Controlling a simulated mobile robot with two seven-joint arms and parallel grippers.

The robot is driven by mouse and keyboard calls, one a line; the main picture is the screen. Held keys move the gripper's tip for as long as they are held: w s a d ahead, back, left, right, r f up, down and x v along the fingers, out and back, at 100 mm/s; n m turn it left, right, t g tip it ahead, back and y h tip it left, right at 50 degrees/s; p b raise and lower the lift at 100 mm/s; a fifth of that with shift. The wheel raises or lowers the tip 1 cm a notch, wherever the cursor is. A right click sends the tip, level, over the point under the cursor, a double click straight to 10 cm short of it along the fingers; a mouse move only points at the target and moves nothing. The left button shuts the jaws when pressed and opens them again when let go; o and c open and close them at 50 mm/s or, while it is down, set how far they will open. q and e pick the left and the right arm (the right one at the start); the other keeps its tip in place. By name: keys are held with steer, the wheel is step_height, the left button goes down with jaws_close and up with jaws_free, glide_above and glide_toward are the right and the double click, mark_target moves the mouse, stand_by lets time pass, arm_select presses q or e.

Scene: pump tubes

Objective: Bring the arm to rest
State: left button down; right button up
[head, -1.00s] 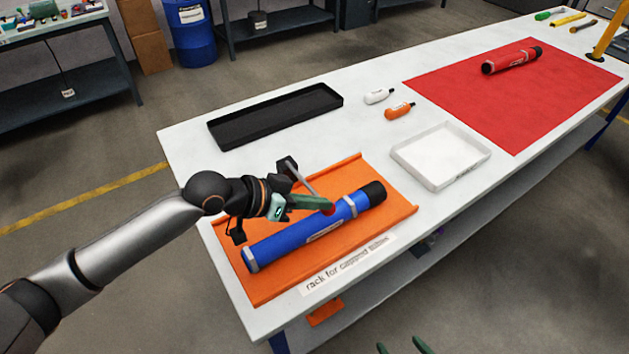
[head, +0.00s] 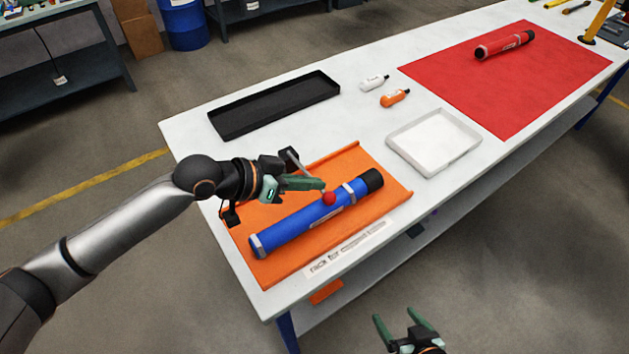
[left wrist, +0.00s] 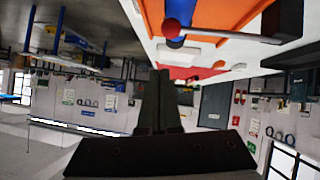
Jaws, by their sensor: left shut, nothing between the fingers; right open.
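My left gripper (head: 322,184) is shut and empty above the blue tube with a black end cap (head: 308,222). The tube lies on the orange rack (head: 268,275). A thin rod with a red ball tip (head: 329,198) extends beside the left fingers and overlaps the tube in the head view; I cannot tell whether it touches it. The red ball also shows in the left wrist view (left wrist: 172,28), where the shut left fingers (left wrist: 164,75) point away from the camera with nothing between them. My right gripper (head: 398,316) is open and empty at the bottom of the head view, off the table's front edge.
The white table (head: 190,128) also holds a black tray (head: 275,106), a white tray (head: 433,142), a white bottle (head: 374,83) and an orange bottle (head: 395,98). A red tube (head: 504,44) lies on a red mat (head: 500,95). Floor is clear in front.

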arm_select(q)
steer(key=s+v, duration=0.1)
steer(key=v, duration=0.7)
steer(key=shift+d, duration=0.2)
steer(key=s+d+f, duration=0.2)
steer(key=s+f, duration=0.1)
steer(key=f, duration=0.1)
steer(key=s+a+f+n+g+y, duration=0.2)
steer(key=s+a+f+n+y, duration=0.5)
steer(key=s+a+f+y, duration=0.5)
step_height(320, 180, down, 12)
steer(key=t+h, duration=0.4)
steer(key=t, duration=0.1)
steer(key=shift+w+d+f+t, duration=0.2)
steer(key=shift+w+d+t, duration=0.2)
steer(key=shift+w+d, duration=0.1)
